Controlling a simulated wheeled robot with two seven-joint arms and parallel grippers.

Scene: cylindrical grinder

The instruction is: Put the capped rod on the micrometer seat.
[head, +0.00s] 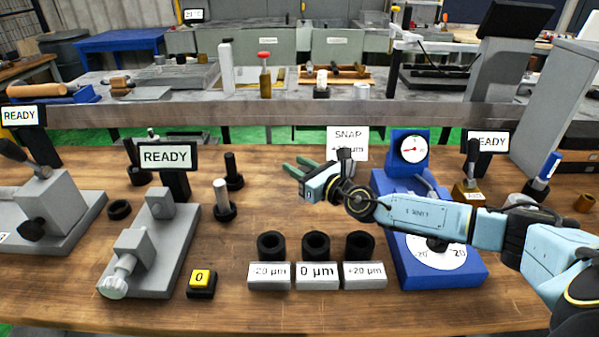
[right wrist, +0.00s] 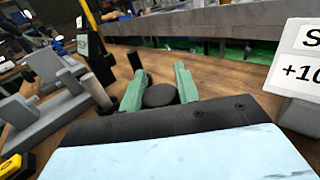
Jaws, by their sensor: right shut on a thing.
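My right gripper (head: 298,168) reaches over the back middle of the bench with its green fingers toward the left. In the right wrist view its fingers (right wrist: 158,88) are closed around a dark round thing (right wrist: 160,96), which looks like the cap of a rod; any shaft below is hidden. A grey micrometer-like fixture (head: 175,245) with a knurled knob stands at front left, apart from the gripper; its seat looks empty. A pale metal rod (head: 221,193) with a dark base and a black rod (head: 231,165) stand upright between them. My left gripper is not in view.
Three labelled grey blocks with black rings (head: 316,277) stand at front middle. A blue dial gauge (head: 408,150) stands right, behind my arm. A yellow button (head: 200,279), a black ring (head: 119,209) and another grey fixture (head: 60,215) are left. A SNAP sign (head: 347,137) stands behind.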

